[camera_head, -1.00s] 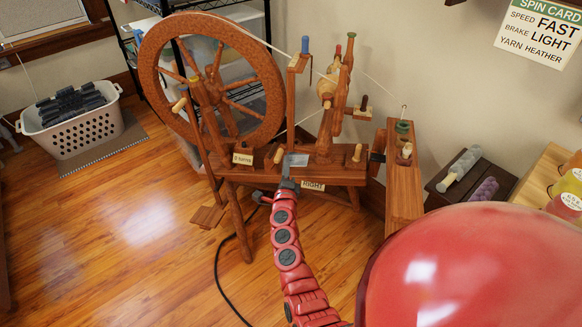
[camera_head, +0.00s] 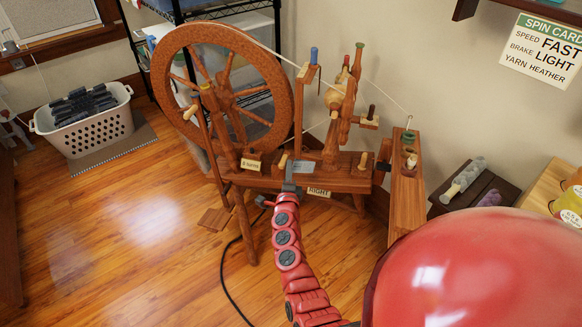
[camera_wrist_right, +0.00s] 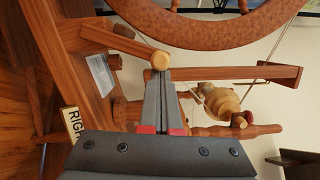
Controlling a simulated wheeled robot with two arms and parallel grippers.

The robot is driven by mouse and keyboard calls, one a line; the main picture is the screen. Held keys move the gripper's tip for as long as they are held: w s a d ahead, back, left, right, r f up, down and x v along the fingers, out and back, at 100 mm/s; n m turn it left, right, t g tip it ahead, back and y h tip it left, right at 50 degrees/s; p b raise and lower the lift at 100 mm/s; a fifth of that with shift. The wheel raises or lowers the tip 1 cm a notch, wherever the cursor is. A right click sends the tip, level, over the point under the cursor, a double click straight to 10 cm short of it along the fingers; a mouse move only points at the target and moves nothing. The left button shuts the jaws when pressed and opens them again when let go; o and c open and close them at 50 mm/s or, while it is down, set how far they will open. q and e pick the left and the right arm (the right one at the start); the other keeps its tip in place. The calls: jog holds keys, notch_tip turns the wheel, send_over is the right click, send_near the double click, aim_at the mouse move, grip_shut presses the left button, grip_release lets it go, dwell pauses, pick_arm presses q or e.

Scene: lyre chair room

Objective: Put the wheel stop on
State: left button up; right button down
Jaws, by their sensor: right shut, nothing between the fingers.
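The spinning wheel stands against the wall, with its large brown wheel (camera_head: 163,75) upright above a wooden bench (camera_head: 335,180). A short wooden lever with a pale round end (camera_head: 283,161) rises from the bench and shows close up in the right wrist view (camera_wrist_right: 125,43). It may be the wheel stop; no label tells. My right gripper (camera_head: 290,178) is at the bench's front edge beside this lever. In the wrist view its shut, empty fingertips (camera_wrist_right: 166,76) are just below the lever's pale end; I cannot tell whether they touch. My left gripper is not in view.
A "RIGHT" sign (camera_head: 319,193) is on the bench front, beside a grey plate (camera_head: 303,169). A narrow wooden stand (camera_head: 405,205) is to the right. A basket (camera_head: 85,122) sits on a mat at left.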

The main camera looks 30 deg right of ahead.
jog(key=w+a+r+n+g+p, duration=0.1)
jog(key=w+a+n+p, duration=0.3)
jog(key=p, duration=0.6)
jog(key=shift+w+a+r+n+g+y, duration=0.25)
jog(key=shift+w+r+n+y, duration=0.2)
jog(key=shift+n, duration=0.75)
jog(key=shift+w, duration=0.1)
jog(key=s+a+r+p, duration=0.1)
jog(key=s+p, duration=0.1)
jog(key=s, duration=0.3)
jog(key=s+a+r+p, duration=0.2)
jog(key=s, duration=0.3)
jog(key=shift+s+a+p, duration=0.3)
jog(key=shift+s+p, duration=0.05)
jog(key=shift+p, duration=0.05)
